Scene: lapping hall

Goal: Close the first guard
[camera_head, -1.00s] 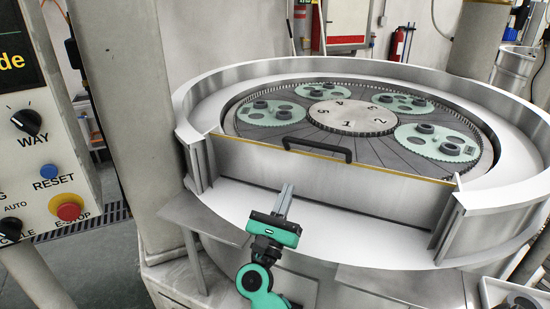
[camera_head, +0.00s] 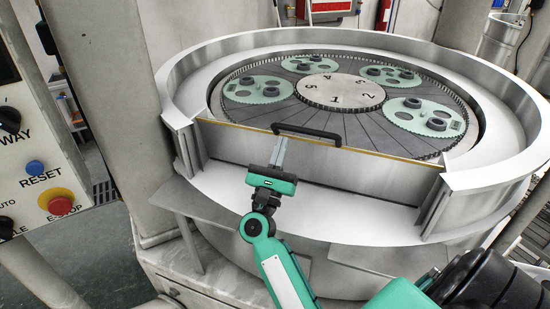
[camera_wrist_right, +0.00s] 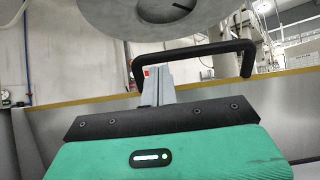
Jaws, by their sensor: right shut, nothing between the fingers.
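The guard (camera_head: 350,172) is a flat grey metal panel with a yellow top edge, set across the front gap in the machine's round rim. A black bar handle (camera_head: 307,132) stands at its top edge; it also shows in the right wrist view (camera_wrist_right: 195,50). My right gripper (camera_head: 280,141) is in front of the panel, its fingers shut and empty, pointing up at the left part of the handle. In the right wrist view, the fingertips (camera_wrist_right: 157,72) overlap the handle's left end; I cannot tell whether they touch it. My left gripper is not in view.
Behind the guard lies a round plate (camera_head: 345,95) with numbers and several pale green discs. Upright slotted posts flank the panel. A control box (camera_head: 30,160) with a red button stands at the left. A round grey body (camera_wrist_right: 180,15) hangs above in the wrist view.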

